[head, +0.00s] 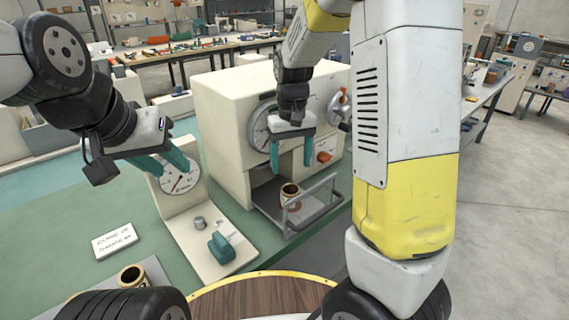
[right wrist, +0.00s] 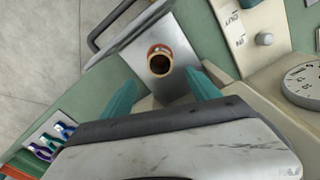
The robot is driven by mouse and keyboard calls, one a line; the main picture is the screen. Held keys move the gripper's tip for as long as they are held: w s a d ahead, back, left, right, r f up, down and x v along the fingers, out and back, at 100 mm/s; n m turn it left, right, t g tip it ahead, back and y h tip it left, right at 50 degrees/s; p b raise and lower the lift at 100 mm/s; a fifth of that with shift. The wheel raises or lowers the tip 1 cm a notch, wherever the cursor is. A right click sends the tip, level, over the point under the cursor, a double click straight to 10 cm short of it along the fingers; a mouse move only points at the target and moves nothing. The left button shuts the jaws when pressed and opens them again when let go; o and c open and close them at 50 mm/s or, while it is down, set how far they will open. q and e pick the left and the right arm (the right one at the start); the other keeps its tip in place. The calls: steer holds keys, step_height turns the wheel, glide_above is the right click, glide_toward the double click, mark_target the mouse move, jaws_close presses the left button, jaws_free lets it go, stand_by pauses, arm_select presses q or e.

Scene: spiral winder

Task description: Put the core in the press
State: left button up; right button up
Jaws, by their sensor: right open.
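A brass-coloured hollow core (head: 290,190) stands upright on the grey plate (head: 268,199) at the front opening of the cream press (head: 226,120). In the right wrist view, the core (right wrist: 160,63) shows its open top, with a copper-coloured rim beside it. My right gripper (head: 291,158) is open and empty above the core, its fingers apart from it. In the right wrist view, the gripper (right wrist: 162,94) has the core just beyond its fingertips. My left gripper (head: 170,168) is open and empty by the dial gauge stand.
A dial gauge stand (head: 176,180) with a teal block (head: 221,247) stands left of the press. A similar brass piece (head: 132,276) is at the lower left near a label card (head: 115,241). A grey bar handle (head: 312,203) edges the plate.

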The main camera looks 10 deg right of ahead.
steer(key=s+d+r+t+y, duration=0.1)
steer(key=s+d+r+t, duration=0.1)
steer(key=s+r, duration=0.4)
steer(key=s+d+r+m+t+y, duration=0.1)
steer(key=s+d+r+t, duration=0.1)
steer(key=s+r+t, duration=0.2)
steer(key=shift+s+r+m, duration=0.3)
steer(key=shift+s+r, duration=1.45)
steer(key=shift+s, duration=2.35)
